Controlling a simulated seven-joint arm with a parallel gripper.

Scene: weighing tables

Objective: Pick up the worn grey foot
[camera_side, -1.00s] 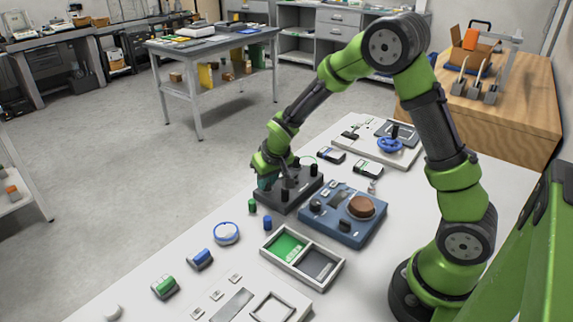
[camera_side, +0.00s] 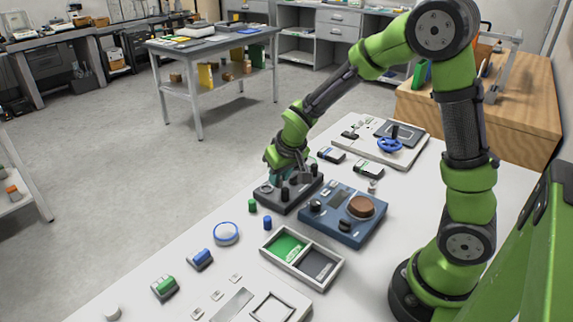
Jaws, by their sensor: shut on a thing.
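A dark grey block (camera_side: 293,200) stands on the white table with short dark posts on it; one post (camera_side: 285,194) shows at its front. My gripper (camera_side: 287,172) is low over the back of this block, pointing down. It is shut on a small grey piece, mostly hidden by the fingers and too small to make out. I cannot tell for sure that this is the worn grey foot, nor whether it is clear of the block.
A blue device (camera_side: 340,228) with a brown round pad stands just right of the block. A two-part tray (camera_side: 265,248), green and grey inside, is in front. A green cylinder (camera_side: 252,205) and a blue cylinder (camera_side: 267,222) stand close by.

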